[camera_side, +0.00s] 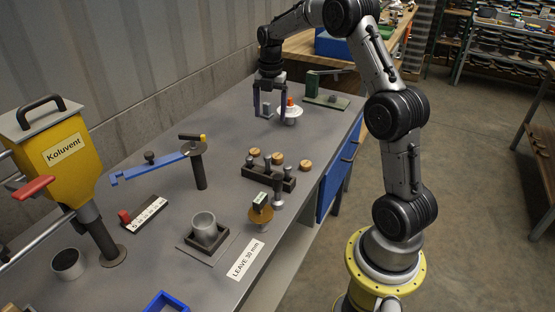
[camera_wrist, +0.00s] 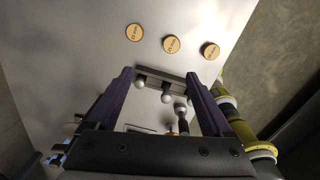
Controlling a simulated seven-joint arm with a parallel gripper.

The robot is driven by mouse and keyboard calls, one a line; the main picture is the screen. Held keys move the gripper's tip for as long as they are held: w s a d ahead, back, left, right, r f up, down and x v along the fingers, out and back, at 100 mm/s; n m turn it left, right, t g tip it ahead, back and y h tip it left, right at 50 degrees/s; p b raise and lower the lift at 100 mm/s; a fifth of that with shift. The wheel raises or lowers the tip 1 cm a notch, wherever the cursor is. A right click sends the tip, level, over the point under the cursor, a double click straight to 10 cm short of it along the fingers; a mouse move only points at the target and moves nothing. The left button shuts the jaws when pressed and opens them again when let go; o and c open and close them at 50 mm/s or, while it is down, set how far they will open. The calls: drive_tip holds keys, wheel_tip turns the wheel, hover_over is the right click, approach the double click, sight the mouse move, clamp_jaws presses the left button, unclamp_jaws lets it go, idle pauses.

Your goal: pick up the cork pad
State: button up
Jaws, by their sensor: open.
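Three round tan cork pads lie apart on the grey bench. In the wrist view they are a left pad (camera_wrist: 134,32), a middle pad (camera_wrist: 171,44) and a right pad (camera_wrist: 210,50), each with small dark print that I cannot read surely. In the side view they lie just behind the dark rack: left pad (camera_side: 255,152), middle pad (camera_side: 278,158), right pad (camera_side: 305,165). My gripper (camera_side: 270,108) is open and empty, pointing down above the far part of the bench, away from the pads. Its two fingers also show in the wrist view (camera_wrist: 158,75).
A white insulator with a red top (camera_side: 290,114) stands close beside my gripper. The dark rack (camera_side: 268,177) with metal knobs stands in front of the pads. A post with a blue arm (camera_side: 199,168) is to the left. A grey cup (camera_side: 204,229) stands nearer.

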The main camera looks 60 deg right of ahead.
wheel_tip(320, 180, down, 3)
drive_tip(key=s+d, duration=0.1)
drive_tip(key=d, duration=0.1)
hover_over(278, 155)
drive_tip(key=shift+m+g, duration=0.3)
wheel_tip(278, 155, down, 7)
drive_tip(key=shift+w+a+r, duration=0.1)
drive_tip(key=shift+a+r, duration=0.05)
drive_tip(key=shift+f, duration=3.25)
drive_tip(key=shift+c, duration=0.3)
clamp_jaws()
drive_tip(key=shift+r, duration=0.1)
